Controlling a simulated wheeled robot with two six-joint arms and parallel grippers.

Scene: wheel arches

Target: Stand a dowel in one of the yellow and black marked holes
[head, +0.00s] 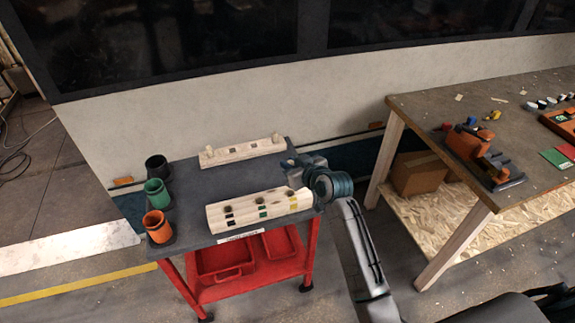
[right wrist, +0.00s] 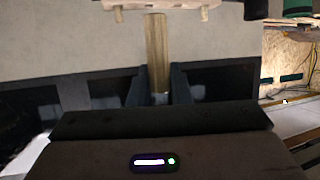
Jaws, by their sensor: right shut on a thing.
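My right gripper (head: 291,164) is over the right side of the cart top, between the two wooden blocks. In the right wrist view its fingers (right wrist: 158,88) are shut on a pale wooden dowel (right wrist: 157,50), which sticks out beyond the fingertips. The dowel cannot be made out in the head view. The front wooden block (head: 240,214) has dark holes with coloured marks: black at left, green and black in the middle, yellow and black (head: 293,203) at right. The gripper is behind and above that right end. My left gripper is out of view.
A second wooden block (head: 243,149) with upright pegs at its ends lies at the back of the grey cart top (head: 185,190). Black (head: 156,167), green (head: 157,192) and orange (head: 158,227) cups line the left edge. A workbench (head: 430,120) stands at right.

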